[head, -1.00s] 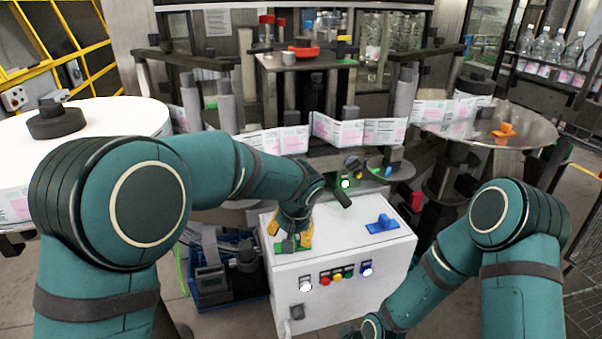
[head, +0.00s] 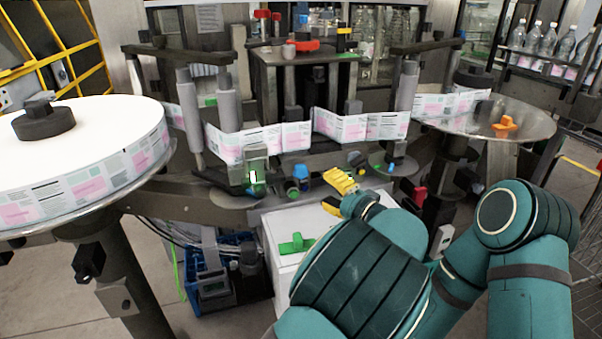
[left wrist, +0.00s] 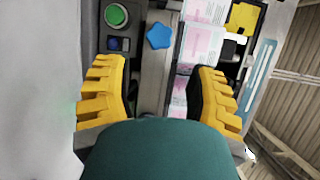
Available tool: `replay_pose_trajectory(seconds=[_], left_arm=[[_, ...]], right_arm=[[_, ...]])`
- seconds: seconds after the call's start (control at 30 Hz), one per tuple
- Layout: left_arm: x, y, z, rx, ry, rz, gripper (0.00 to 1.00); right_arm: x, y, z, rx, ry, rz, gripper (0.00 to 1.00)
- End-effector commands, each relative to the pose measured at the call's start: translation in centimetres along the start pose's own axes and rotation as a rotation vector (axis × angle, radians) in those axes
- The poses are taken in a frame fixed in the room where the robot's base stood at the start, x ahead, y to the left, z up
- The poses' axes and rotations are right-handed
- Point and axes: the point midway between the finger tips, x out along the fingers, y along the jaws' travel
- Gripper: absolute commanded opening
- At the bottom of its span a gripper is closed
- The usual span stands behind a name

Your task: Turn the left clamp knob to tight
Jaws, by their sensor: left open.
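A blue knob (head: 301,171) stands on the machine below the label strip, and I take it to be the left clamp knob. A blue star-shaped knob also shows in the left wrist view (left wrist: 159,36), ahead of and between the fingers. My left gripper (head: 339,191) has yellow fingers and is just right of and nearer than the blue knob, apart from it. In the left wrist view the left gripper (left wrist: 162,95) is open with nothing between its fingertips. My right gripper is not visible; only part of its arm shows.
A label strip (head: 340,126) runs behind the knob. A smaller blue knob (head: 390,168) is to the right. A white label reel (head: 90,135) is at left.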

Motion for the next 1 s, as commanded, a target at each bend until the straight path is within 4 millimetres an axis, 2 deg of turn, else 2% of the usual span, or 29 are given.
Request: replay_pose_trajectory(seconds=[0.03, 0.3, 0.5, 0.7, 1.0], left_arm=[[1.2, 0.1, 0.1, -0.001, -0.004, 0.000, 0.56], [6.4, 0.1, 0.1, 0.000, -0.003, 0.002, 0.56], [9.2, 0.1, 0.1, -0.001, -0.002, 0.002, 0.56], [10.4, 0.1, 0.1, 0.001, -0.002, 0.002, 0.56], [10.5, 0.1, 0.1, 0.001, -0.001, 0.003, 0.55]], right_arm=[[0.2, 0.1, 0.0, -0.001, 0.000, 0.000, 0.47], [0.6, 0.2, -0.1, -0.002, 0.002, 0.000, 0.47], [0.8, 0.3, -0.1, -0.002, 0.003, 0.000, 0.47], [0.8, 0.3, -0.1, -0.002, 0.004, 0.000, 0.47], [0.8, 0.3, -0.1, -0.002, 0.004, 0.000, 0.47]])
